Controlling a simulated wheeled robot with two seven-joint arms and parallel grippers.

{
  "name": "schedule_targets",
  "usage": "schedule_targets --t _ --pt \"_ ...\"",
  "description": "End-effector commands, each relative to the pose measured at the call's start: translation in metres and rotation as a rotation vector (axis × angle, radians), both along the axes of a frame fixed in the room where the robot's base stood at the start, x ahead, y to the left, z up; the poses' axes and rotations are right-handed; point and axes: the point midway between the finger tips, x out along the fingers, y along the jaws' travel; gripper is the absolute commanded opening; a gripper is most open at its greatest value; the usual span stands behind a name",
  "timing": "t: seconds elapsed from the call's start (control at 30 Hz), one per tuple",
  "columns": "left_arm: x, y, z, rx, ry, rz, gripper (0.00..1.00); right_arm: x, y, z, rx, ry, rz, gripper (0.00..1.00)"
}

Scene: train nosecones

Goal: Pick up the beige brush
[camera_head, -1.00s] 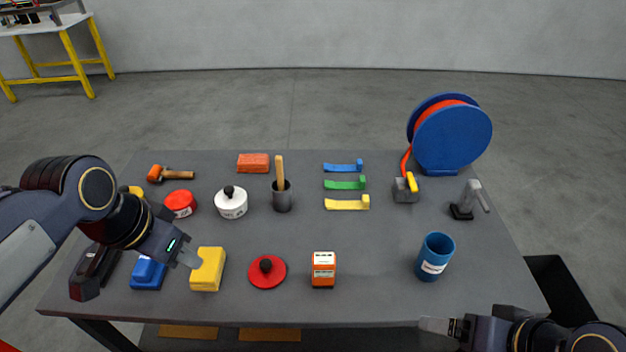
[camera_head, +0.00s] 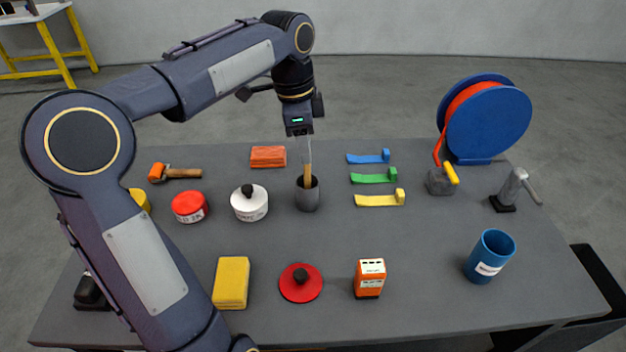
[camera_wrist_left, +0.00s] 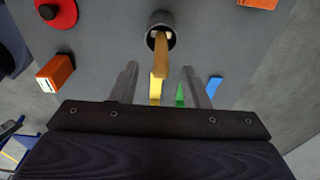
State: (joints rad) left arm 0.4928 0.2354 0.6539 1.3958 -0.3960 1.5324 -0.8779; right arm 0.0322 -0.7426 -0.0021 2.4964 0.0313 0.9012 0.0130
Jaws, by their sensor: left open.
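The beige brush (camera_head: 308,176) stands upright in a dark grey cup (camera_head: 308,198) in the middle of the table, its handle up. My left gripper (camera_head: 305,152) points down right above the cup, with its fingers at the top of the handle. In the left wrist view the handle (camera_wrist_left: 160,58) shows between the two open fingers (camera_wrist_left: 157,85), with a gap on both sides; the cup (camera_wrist_left: 160,27) lies beyond. The brush's lower end is hidden in the cup. My right gripper is out of view.
A white lidded pot (camera_head: 250,205) stands left of the cup and a red brick (camera_head: 268,157) behind it. Blue, green and yellow (camera_head: 380,199) strips lie to the right. An orange box (camera_head: 369,279) and a red lid (camera_head: 300,285) are in front.

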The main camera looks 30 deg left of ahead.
Motion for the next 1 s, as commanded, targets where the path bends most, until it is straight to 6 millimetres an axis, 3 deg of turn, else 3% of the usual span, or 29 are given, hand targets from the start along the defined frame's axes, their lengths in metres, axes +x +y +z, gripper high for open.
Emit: schedule_targets --t 0.33,0.67,1.0 --pt "0.004 -0.004 -0.049 0.0 0.002 0.002 0.42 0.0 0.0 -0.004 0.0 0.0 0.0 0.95" --pt "0.005 -0.006 -0.057 -0.001 0.0 0.002 0.42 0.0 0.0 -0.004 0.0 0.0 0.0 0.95" --pt "0.005 -0.006 -0.057 -0.001 0.0 0.003 0.0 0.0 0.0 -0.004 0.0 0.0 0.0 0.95"
